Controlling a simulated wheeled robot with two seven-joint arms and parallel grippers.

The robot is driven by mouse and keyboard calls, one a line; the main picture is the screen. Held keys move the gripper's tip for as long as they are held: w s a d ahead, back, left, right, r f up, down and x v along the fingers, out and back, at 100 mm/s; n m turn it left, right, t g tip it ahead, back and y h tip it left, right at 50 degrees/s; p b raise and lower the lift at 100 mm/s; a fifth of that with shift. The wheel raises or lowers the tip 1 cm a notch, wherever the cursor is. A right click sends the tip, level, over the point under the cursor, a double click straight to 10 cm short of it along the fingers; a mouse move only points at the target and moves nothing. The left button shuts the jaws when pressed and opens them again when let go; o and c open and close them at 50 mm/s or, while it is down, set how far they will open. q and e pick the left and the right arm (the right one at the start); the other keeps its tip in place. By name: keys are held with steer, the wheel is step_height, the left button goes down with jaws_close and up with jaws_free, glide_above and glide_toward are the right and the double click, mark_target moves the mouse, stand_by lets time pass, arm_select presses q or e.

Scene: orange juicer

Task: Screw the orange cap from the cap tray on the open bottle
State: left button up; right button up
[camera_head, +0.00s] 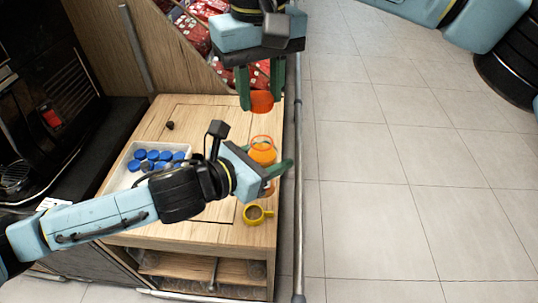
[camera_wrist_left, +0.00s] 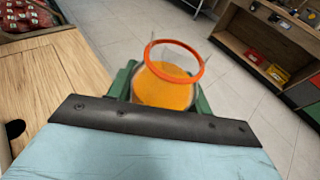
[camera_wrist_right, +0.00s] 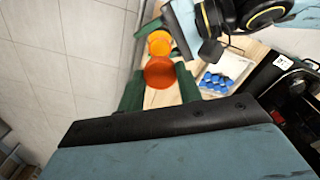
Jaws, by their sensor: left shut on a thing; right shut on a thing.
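The open bottle (camera_head: 262,152), clear with orange juice and an orange ring around its neck, stands upright at the table's right side. My left gripper (camera_head: 268,172) is shut around its body; the left wrist view shows the bottle (camera_wrist_left: 165,88) between the green fingers. My right gripper (camera_head: 262,88) is shut on the orange cap (camera_head: 262,102), beyond the bottle in the head view and apart from it. In the right wrist view the cap (camera_wrist_right: 160,72) sits between the fingers, with the bottle (camera_wrist_right: 160,42) past it. The white cap tray (camera_head: 125,180) holds several blue caps (camera_head: 152,155), partly hidden by my left arm.
A yellow cup (camera_head: 257,214) stands near the table's front right. A small dark item (camera_head: 169,125) lies at the back left of the wooden table (camera_head: 210,115). A dark machine (camera_head: 55,95) is on the left. Open tiled floor (camera_head: 400,200) lies to the right.

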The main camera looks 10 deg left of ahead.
mark_target(262, 136)
steer(key=shift+f, duration=0.1)
steer(key=shift+f, duration=1.9)
steer(key=shift+s, duration=0.1)
steer(key=shift+f, duration=0.9)
steer(key=shift+f, duration=0.55)
